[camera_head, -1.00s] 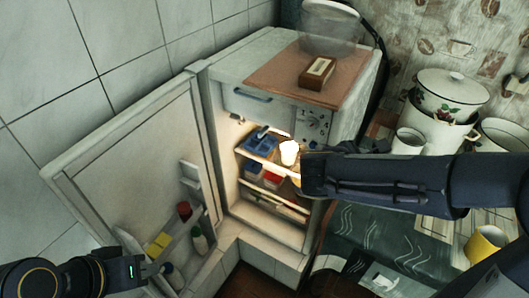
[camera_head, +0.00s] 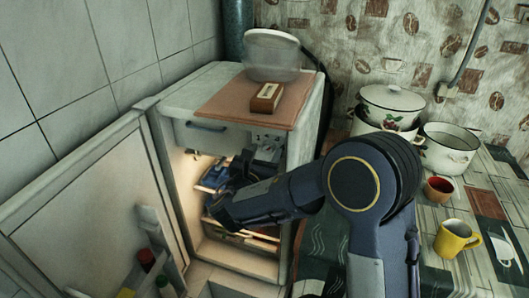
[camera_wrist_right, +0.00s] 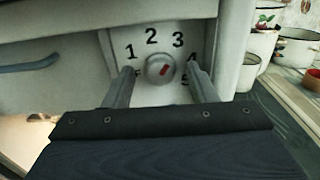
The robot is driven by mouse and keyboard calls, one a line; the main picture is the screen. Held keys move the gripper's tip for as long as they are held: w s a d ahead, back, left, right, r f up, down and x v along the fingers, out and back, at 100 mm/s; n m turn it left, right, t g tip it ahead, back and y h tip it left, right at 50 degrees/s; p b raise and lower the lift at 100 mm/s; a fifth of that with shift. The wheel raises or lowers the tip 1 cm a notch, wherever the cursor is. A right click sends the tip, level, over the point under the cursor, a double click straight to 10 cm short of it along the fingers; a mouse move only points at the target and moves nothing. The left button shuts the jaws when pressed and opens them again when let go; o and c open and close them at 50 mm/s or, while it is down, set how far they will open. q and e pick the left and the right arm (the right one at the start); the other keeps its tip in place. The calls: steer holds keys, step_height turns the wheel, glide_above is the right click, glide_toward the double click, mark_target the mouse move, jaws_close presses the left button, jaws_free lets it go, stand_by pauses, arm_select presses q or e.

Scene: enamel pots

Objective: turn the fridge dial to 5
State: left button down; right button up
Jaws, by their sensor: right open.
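The fridge dial (camera_wrist_right: 160,69) is a round grey knob with a red mark slanting toward the upper right, roughly between 3 and 4. Numbers run around it; the 5 at lower right is partly covered by a finger. My right gripper (camera_wrist_right: 160,72) is open, its fingers left and right of the dial with gaps to the knob. In the head view my right gripper (camera_head: 264,152) is at the control panel (camera_head: 266,137) and hides much of it. The fridge (camera_head: 176,108) has its door (camera_head: 90,215) open. My left gripper is out of view.
Enamel pots (camera_head: 450,146), a red cup (camera_head: 438,188) and a yellow mug (camera_head: 454,238) are on the right counter. A handle (camera_head: 205,126) is left of the panel.

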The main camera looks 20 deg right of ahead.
steer(key=shift+w+d, duration=0.15)
steer(key=shift+w, duration=0.05)
steer(key=shift+c, duration=0.3)
steer(key=c, duration=0.9)
steer(key=shift+f+m+b, duration=0.2)
steer(key=shift+m+b, duration=0.2)
steer(key=shift+b, duration=0.45)
steer(key=m+b, duration=0.2)
steer(key=b, duration=0.1)
steer(key=m+b, duration=0.3)
steer(key=b, duration=0.1)
steer(key=m+b, duration=0.2)
steer(key=b, duration=0.2)
steer(key=shift+s+f, duration=0.1)
steer(key=shift+f, duration=0.15)
steer(key=m+b, duration=0.8)
steer(key=b, duration=0.2)
steer(key=shift+d, duration=0.1)
steer(key=shift+r+m+b, duration=0.15)
steer(key=shift+m+b, duration=0.95)
steer(key=shift+b, duration=0.05)
